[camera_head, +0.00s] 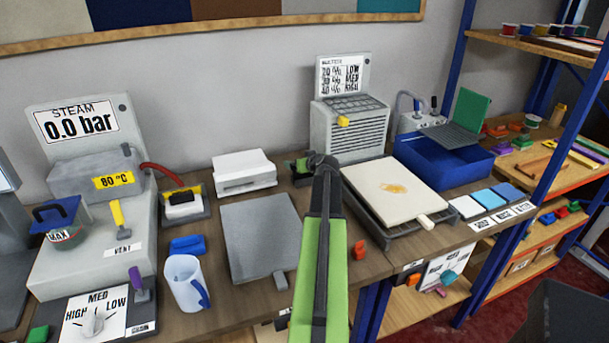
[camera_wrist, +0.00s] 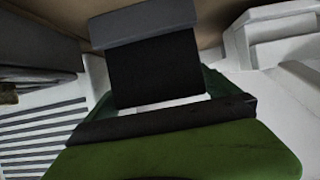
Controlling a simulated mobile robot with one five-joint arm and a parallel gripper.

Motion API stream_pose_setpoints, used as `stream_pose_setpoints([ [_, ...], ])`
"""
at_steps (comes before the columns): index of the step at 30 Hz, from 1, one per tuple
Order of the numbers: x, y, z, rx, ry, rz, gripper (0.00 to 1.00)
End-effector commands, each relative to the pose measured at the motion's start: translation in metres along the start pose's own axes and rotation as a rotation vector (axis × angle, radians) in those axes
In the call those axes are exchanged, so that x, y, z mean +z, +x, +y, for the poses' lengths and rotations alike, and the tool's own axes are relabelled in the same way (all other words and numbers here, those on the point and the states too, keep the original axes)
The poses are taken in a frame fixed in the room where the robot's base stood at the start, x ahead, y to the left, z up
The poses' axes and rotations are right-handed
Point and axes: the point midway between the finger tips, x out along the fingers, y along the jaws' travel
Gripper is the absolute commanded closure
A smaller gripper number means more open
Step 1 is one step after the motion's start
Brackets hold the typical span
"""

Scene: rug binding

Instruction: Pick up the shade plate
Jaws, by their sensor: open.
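Three small flat plates lie side by side at the table's right front edge in the head view: a white plate (camera_head: 466,207), a light blue plate (camera_head: 489,198) and a darker blue plate (camera_head: 508,191). Each has a label in front, too small to read. I cannot tell which is called the shade plate. My gripper (camera_head: 324,163) is at the end of my green arm, between the white box and the grey louvred unit, well left of the plates. It is open. The wrist view shows my gripper (camera_wrist: 158,100) close up, with no plate recognisable there.
A cream pad on a dark frame (camera_head: 395,192) lies between my gripper and the plates. A blue bin (camera_head: 445,165) stands behind them. The louvred unit (camera_head: 352,130) and white box (camera_head: 244,172) flank my gripper. A grey board (camera_head: 258,238) lies to the left.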

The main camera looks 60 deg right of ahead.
Motion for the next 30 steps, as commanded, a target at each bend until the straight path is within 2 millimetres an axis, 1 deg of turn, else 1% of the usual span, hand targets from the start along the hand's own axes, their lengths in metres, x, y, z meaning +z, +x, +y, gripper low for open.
stream_pose_setpoints([
  [1, 0.000, 0.000, 0.000, 0.000, 0.000, 0.000, 0.04],
  [2, 0.000, 0.000, 0.000, 0.000, 0.000, 0.000, 0.08],
  [12, 0.000, 0.000, -0.001, -0.001, 0.000, 0.000, 0.52],
  [18, -0.001, 0.000, -0.001, -0.001, 0.000, 0.000, 0.52],
  [22, -0.006, -0.003, -0.001, -0.001, 0.000, 0.000, 0.52],
  [26, -0.020, -0.010, -0.001, -0.001, 0.000, 0.000, 0.52],
  [30, -0.042, -0.020, -0.001, -0.001, -0.001, 0.000, 0.52],
])
